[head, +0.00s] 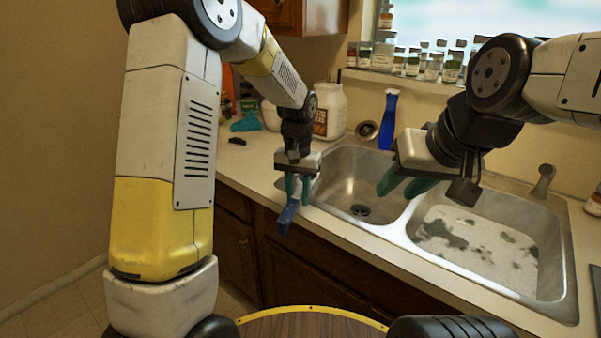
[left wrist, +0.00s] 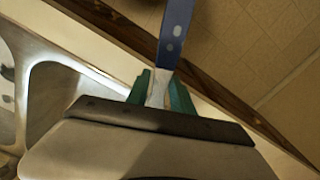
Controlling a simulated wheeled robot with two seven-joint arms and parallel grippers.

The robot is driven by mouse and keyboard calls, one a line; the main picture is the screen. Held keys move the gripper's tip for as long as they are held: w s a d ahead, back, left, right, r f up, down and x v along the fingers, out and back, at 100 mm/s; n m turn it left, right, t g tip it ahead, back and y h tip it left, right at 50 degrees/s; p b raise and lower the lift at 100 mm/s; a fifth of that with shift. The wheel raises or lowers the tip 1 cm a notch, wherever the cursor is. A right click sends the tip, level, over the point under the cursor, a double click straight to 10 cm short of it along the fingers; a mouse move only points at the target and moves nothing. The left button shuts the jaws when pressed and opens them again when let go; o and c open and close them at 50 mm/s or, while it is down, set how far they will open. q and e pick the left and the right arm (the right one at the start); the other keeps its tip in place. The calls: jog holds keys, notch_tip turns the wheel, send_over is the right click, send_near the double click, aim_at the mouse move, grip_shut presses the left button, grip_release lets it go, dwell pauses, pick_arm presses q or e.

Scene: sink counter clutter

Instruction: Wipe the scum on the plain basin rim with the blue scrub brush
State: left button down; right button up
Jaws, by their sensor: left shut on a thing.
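My left gripper (head: 297,188) is shut on a blue tool (head: 288,216), apparently the blue scrub brush, and holds it in front of the counter edge, left of the sink. In the left wrist view the brush (left wrist: 175,28) has a blue handle with pale spots and a whitish part between the green fingers; no bristles can be made out. The plain basin (head: 345,185) is the left one, with a dark drain. I cannot make out scum on its rim. My right gripper (head: 405,187) is open and empty above the divider between the basins.
The right basin (head: 480,245) holds a whitish layer with dark patches. A blue upright object (head: 388,120) and a white tub (head: 330,111) stand behind the sink. Small jars (head: 432,67) line the sill. The tap (head: 543,181) is at the back right.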

pick_arm(q)
jog(key=shift+r, duration=2.35)
